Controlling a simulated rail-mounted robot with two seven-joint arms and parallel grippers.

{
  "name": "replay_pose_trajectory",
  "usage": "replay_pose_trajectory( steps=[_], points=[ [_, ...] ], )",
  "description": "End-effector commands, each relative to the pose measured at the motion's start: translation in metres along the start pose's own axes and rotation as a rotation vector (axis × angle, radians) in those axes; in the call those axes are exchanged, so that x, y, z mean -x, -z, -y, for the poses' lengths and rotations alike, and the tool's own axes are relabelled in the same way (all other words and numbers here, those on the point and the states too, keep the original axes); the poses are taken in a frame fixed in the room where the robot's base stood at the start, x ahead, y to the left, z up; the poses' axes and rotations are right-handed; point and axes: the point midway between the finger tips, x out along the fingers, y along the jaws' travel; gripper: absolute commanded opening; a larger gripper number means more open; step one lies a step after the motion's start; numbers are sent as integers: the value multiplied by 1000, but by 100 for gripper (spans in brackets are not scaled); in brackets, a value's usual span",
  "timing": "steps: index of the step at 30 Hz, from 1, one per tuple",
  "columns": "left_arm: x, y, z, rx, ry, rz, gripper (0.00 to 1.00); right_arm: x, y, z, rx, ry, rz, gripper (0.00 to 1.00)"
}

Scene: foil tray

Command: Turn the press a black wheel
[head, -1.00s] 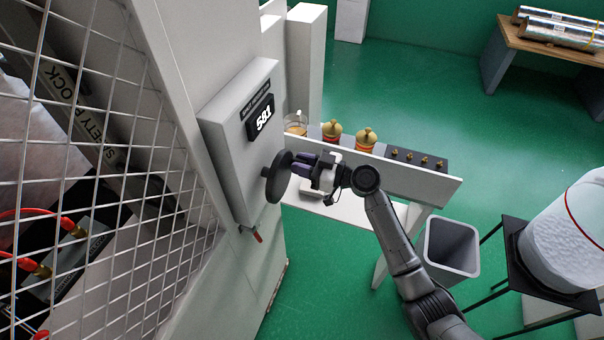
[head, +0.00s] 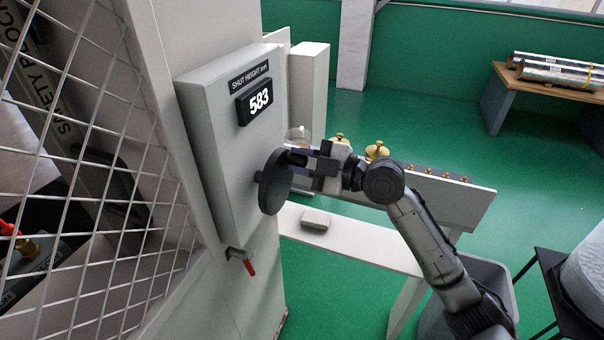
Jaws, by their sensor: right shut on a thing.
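The black wheel (head: 274,183) sticks out from the front of a grey panel box (head: 214,150) on the press. The box's display (head: 256,101), under the label "SHUT HEIGHT mm", reads 583. My right gripper (head: 297,158) reaches in from the right and is shut at the upper right of the wheel, on what looks like its handle. The fingers largely hide the handle. My left gripper is not in view.
A red-tipped lever (head: 246,262) hangs below the box. A wire mesh guard (head: 90,190) fills the left. Green floor is open beyond.

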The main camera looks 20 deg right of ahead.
Motion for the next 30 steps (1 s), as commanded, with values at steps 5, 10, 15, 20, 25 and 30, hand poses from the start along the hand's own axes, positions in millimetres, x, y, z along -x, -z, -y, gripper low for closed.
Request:
replay_pose_trajectory(
  steps=[5,10,15,20,25,30],
  points=[
    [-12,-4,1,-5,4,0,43,0,4,3,100,2,1,0],
    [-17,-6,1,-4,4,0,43,0,8,2,160,1,2,0],
    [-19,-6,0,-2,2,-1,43,0,9,3,191,1,2,0],
    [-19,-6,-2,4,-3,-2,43,0,10,2,200,1,2,0],
    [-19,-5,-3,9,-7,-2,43,0,10,2,201,1,2,0],
    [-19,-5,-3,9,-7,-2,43,0,10,2,200,1,2,27]
  ],
)
